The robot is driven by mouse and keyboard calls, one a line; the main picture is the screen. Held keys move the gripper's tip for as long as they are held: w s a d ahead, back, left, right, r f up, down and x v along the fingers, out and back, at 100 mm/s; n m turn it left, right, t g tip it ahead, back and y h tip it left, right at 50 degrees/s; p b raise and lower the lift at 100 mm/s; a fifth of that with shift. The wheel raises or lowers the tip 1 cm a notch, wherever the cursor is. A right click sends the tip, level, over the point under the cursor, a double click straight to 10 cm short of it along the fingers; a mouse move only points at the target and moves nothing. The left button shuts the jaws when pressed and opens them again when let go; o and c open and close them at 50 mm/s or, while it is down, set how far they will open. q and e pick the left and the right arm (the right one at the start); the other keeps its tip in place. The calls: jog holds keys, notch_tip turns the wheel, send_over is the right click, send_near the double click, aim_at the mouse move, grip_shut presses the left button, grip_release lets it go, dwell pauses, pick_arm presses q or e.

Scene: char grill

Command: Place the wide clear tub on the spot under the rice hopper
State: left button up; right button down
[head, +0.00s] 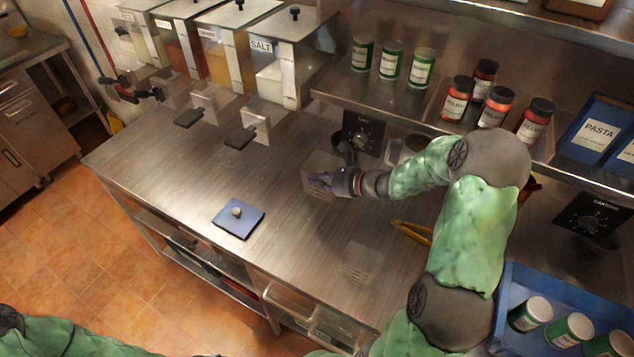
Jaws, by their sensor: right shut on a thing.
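My right gripper (340,182) is shut on the wide clear tub (318,166) near the back of the steel counter, in front of a black dial. The gripper covers part of the tub, and I cannot tell whether its base touches the counter. A row of hoppers stands at the back left. The nearest is the salt hopper (283,60); the farthest (133,35) has a small label that may read rice. The spot under it is hard to make out. My left arm shows at the bottom left; its gripper is out of view.
Another clear tub (363,262) stands on the counter near its front edge. A blue square with a knob (238,217) lies left of it. Tongs (411,232) lie beside my right arm. Jars (456,98) and green cans (391,63) line the shelf. The counter's middle left is clear.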

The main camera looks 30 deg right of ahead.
jog(key=s+a+r+p, duration=0.1)
jog(key=s+a+r, duration=0.3)
jog(key=a+r, duration=0.5)
jog(key=a, duration=0.4)
jog(key=shift+a+r, duration=0.2)
jog(key=shift+r, duration=0.15)
